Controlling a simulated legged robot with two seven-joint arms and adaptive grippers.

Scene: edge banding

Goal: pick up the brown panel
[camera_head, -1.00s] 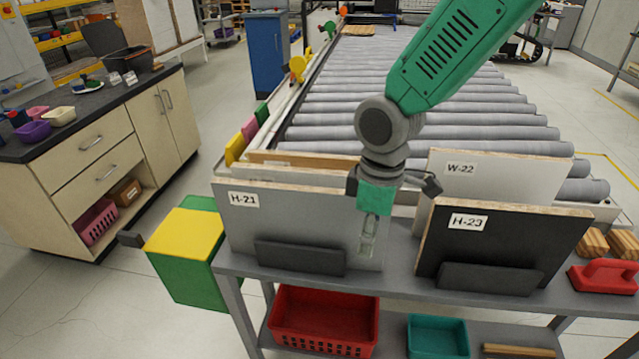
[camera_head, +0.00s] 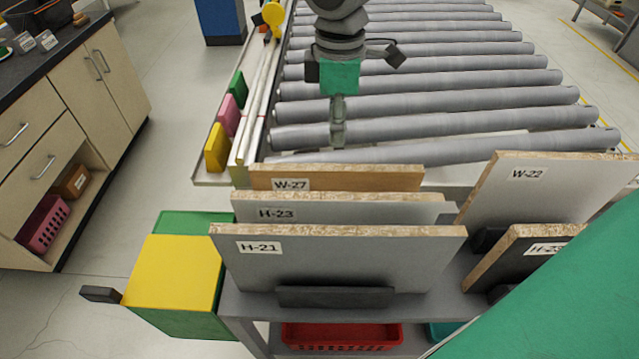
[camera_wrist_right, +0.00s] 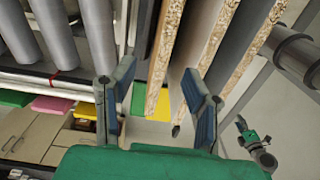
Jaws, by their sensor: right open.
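The brown panel (camera_head: 400,180), labelled W-27, stands upright at the back of the left row of panels. Only its upper strip shows behind the grey panel H-23 (camera_head: 350,211). My right gripper (camera_head: 338,125) is open and empty, beyond this panel and over the rollers in the head view. In the right wrist view the open fingers (camera_wrist_right: 155,108) point toward the panels' chipboard edges, and the edge of what appears to be the brown panel (camera_wrist_right: 164,60) lies between them in the picture. A small green and grey part (camera_wrist_right: 250,140) at right may be my left gripper; its fingers are unclear.
Grey panel H-21 (camera_head: 340,262) stands in front. White panel W-22 (camera_head: 545,190) and a dark panel (camera_head: 520,262) stand to the right, partly behind my green arm. The roller conveyor (camera_head: 430,95) lies behind. A yellow-topped green box (camera_head: 175,275) sits left.

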